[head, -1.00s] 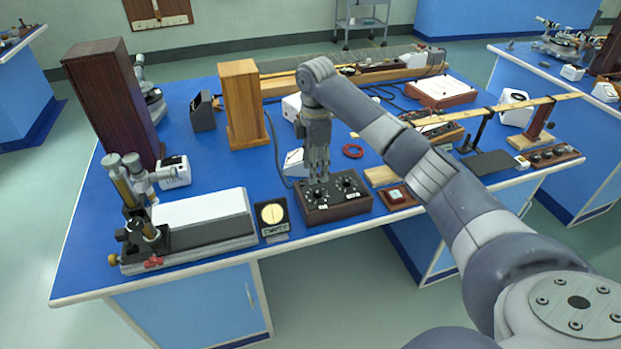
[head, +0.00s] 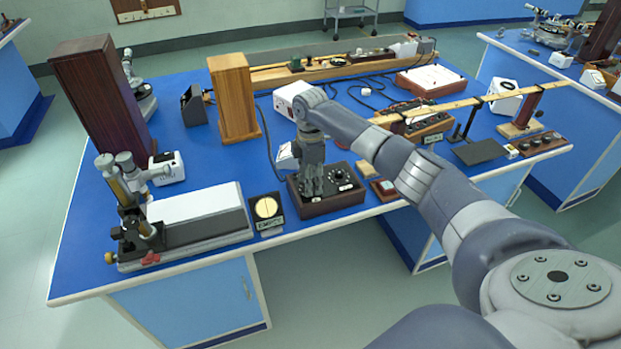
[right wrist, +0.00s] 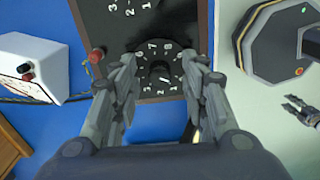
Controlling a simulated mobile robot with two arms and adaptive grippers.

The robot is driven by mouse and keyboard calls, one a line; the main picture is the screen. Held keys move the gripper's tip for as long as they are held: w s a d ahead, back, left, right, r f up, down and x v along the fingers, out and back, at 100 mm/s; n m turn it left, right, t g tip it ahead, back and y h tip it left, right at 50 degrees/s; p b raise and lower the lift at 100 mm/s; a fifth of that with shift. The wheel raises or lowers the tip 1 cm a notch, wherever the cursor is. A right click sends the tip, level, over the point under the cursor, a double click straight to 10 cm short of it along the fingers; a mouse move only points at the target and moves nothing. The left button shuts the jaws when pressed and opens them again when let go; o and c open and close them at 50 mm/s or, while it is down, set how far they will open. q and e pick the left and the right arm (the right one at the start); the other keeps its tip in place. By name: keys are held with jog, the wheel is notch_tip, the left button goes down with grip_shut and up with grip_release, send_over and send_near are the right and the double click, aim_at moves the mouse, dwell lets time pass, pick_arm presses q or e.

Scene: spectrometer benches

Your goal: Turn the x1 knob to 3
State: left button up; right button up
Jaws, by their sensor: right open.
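The dark wooden-sided box with a black panel (head: 338,203) stands at the front edge of the blue bench. In the head view my right gripper (head: 313,192) points down over its left half, hiding the knob there; another knob (head: 338,174) shows to the right. In the right wrist view my right gripper (right wrist: 160,88) is open, its fingers on either side of a black knob with white numbers (right wrist: 160,70). I cannot tell whether they touch it. The x1 label is not readable. A small gripper, seemingly my left (right wrist: 296,106), shows at the right edge; its opening is unclear.
A red terminal (right wrist: 97,56) sits on the panel near the left finger. A white meter box (right wrist: 35,68) is beside the panel.

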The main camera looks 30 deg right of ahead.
grip_shut()
pick_arm(q)
jog(key=shift+s+a, duration=0.1)
jog(key=shift+s, duration=0.6)
